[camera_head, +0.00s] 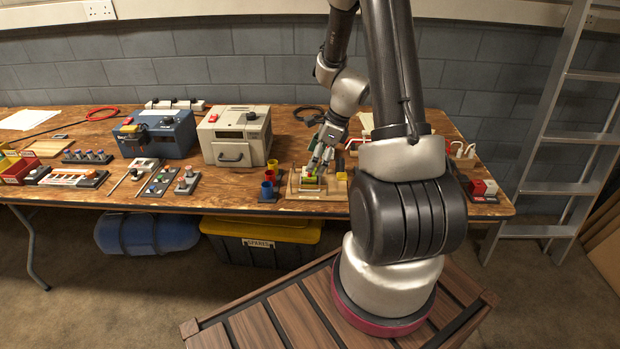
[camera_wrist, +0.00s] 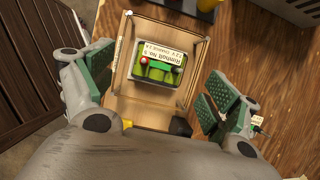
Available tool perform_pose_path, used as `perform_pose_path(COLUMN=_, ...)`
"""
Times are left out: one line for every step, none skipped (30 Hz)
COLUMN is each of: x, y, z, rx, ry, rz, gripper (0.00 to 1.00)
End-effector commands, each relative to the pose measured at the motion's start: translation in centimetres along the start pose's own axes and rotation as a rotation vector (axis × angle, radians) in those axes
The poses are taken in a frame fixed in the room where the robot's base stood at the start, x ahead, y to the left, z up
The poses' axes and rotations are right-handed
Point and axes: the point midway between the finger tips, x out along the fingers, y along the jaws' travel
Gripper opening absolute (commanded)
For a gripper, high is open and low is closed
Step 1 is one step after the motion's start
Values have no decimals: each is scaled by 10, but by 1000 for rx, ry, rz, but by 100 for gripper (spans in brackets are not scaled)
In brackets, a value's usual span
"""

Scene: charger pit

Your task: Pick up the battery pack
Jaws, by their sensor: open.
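The battery pack (camera_wrist: 158,65) is a small green block with a white printed label and a red terminal. In the wrist view it sits in a light wooden tray (camera_wrist: 196,43) with raised edges. In the head view the pack (camera_head: 310,180) shows small and green on the bench, below my gripper (camera_head: 322,160). In the wrist view my gripper (camera_wrist: 155,95) is open, with one green-padded finger on each side of the tray. The fingers are apart from the pack and nothing is between them in contact. The pack's lower sides are hidden.
Red, yellow and blue cups (camera_head: 268,187) stand just left of the tray. A beige charger box (camera_head: 234,135) and a blue box (camera_head: 156,133) stand further left. Red and white blocks (camera_head: 483,187) sit at the right end of the wooden bench (camera_head: 316,208).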

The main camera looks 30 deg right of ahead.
Motion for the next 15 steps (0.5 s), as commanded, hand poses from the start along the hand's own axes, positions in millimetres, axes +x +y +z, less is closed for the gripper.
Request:
perform_pose_path(x=7, y=0, z=-1, rx=1, ry=1, rz=2, gripper=88)
perform_pose_path(x=10, y=0, z=-1, rx=-1, ry=2, rz=2, gripper=88)
perform_pose_path(x=16, y=0, z=-2, rx=0, ry=1, rz=3, gripper=88)
perform_pose_path(x=21, y=0, z=-3, rx=1, ry=1, rz=4, gripper=88)
perform_pose_path(x=26, y=0, z=-3, rx=-1, ry=2, rz=3, gripper=88)
perform_pose_path(x=33, y=-1, z=-4, rx=0, ry=2, rz=3, gripper=88)
perform_pose_path(x=37, y=-1, z=-5, rx=-2, ry=2, rz=3, gripper=88)
perform_pose_path(x=42, y=-1, z=-4, rx=-2, ry=1, rz=3, gripper=88)
perform_pose_path(x=47, y=-1, z=-4, rx=-2, ry=1, rz=3, gripper=88)
perform_pose_path(x=50, y=-1, z=-4, rx=-4, ry=1, rz=2, gripper=88)
perform_pose_path(x=52, y=-1, z=-4, rx=-4, ry=1, rz=2, gripper=88)
perform_pose_path(x=55, y=-1, z=-4, rx=-3, ry=1, rz=1, gripper=88)
perform_pose_path(x=56, y=-1, z=-4, rx=-3, ry=1, rz=1, gripper=88)
perform_pose_path(x=56, y=-1, z=-4, rx=-3, ry=1, rz=1, gripper=88)
perform_pose_path(x=56, y=-1, z=-4, rx=-4, ry=1, rz=0, gripper=88)
